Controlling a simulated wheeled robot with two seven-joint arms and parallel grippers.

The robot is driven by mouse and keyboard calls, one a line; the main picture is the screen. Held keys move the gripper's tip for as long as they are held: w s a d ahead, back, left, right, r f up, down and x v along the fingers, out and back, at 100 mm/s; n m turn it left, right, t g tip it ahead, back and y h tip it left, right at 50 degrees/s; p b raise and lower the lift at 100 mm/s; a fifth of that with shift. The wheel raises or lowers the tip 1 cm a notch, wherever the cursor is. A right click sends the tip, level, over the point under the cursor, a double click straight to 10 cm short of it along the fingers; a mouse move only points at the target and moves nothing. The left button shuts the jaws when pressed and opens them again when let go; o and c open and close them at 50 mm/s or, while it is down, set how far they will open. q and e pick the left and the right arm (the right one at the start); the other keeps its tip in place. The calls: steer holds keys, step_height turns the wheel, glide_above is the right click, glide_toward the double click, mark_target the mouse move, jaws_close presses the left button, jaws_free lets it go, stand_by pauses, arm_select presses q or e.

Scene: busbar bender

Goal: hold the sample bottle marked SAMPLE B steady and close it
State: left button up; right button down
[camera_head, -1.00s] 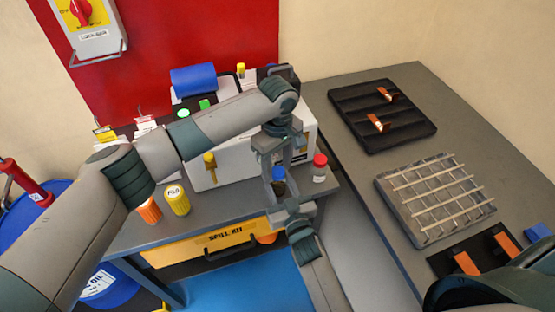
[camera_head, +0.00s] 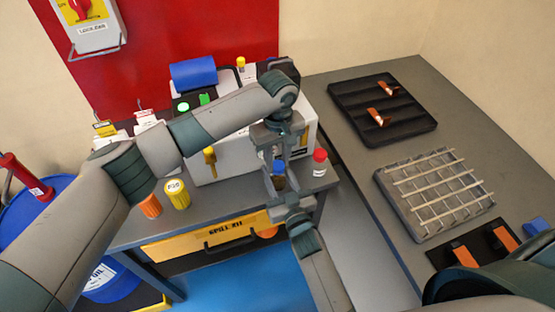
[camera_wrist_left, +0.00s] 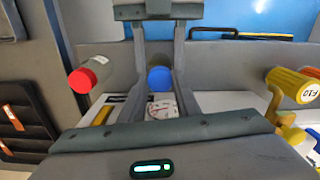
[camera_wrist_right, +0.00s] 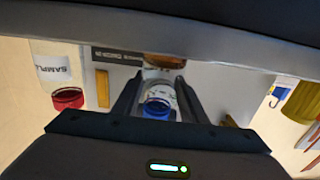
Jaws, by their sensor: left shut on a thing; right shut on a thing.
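A small bottle with a blue cap (camera_head: 279,167) and a brownish body (camera_head: 279,183) stands between my two grippers near the bench's front right corner. My left gripper (camera_head: 274,172) reaches down from above and is shut around the blue cap, which also shows in the left wrist view (camera_wrist_left: 159,78). My right gripper (camera_wrist_right: 158,80) comes from the front and is shut on the bottle body. A white label (camera_wrist_right: 161,93) shows in the right wrist view, but its print is unreadable. Fingers hide the joint between cap and bottle, so I cannot tell how far the cap is seated.
A red-capped bottle (camera_head: 319,162) stands close to the right, its label partly reading SAMPL in the right wrist view. A white box (camera_head: 230,165) stands behind. A black tray (camera_head: 383,107) and wire rack (camera_head: 435,195) lie on the right-hand table.

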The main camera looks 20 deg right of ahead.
arm_select(q)
steer(key=m, duration=1.2)
steer(key=shift+m, duration=0.4)
steer(key=m, duration=0.5)
steer(key=shift+m, duration=0.4)
steer(key=m, duration=0.6)
steer(key=o, duration=1.2)
steer(key=shift+o, duration=0.2)
step_height(320, 180, up, 12)
